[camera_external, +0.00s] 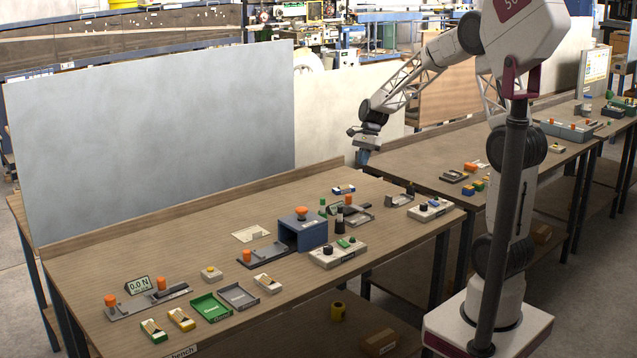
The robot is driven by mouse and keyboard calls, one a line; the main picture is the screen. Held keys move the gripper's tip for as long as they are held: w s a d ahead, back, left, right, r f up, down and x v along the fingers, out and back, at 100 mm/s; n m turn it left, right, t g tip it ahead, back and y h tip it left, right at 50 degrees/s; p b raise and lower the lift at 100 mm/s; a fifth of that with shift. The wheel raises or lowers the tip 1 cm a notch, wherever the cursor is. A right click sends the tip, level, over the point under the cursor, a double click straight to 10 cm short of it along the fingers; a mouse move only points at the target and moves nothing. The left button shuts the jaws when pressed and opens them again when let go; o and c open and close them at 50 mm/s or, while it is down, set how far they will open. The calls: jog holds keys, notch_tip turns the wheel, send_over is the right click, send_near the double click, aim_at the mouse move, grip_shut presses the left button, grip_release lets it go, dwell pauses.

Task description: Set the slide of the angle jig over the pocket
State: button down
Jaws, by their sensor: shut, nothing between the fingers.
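My gripper (362,157) points down, raised near the back edge of the wooden bench, and is shut and empty. It touches none of the bench fixtures. Several fixtures carry orange knobs, and at this size I cannot tell for sure which is the angle jig. One is a grey rail plate (135,308) with two orange knobs and a "0.0 N" display (138,285) at the front left. Another small fixture (357,218) with an orange knob and a display stands right of centre. The pocket and the slide's position over it cannot be made out.
A blue box (311,235) with an orange knob stands mid-bench beside a dark plate (265,256). A green tray (211,307), a grey tray (238,296) and a button box (338,252) lie nearby. A tall grey panel (150,140) stands at the back. The bench's left rear is clear.

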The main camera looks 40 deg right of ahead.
jog(key=shift+d, duration=0.75)
jog(key=shift+f, duration=0.15)
send_near(354, 206)
jog(key=w+d+f, duration=0.4)
jog(key=shift+s+a, duration=0.15)
jog(key=shift+a, duration=0.4)
jog(key=shift+s+a, duration=0.15)
jog(key=shift+a, duration=0.35)
jog(key=shift+s+a, duration=0.25)
jog(key=shift+a, duration=0.9)
jog(key=shift+a, duration=0.1)
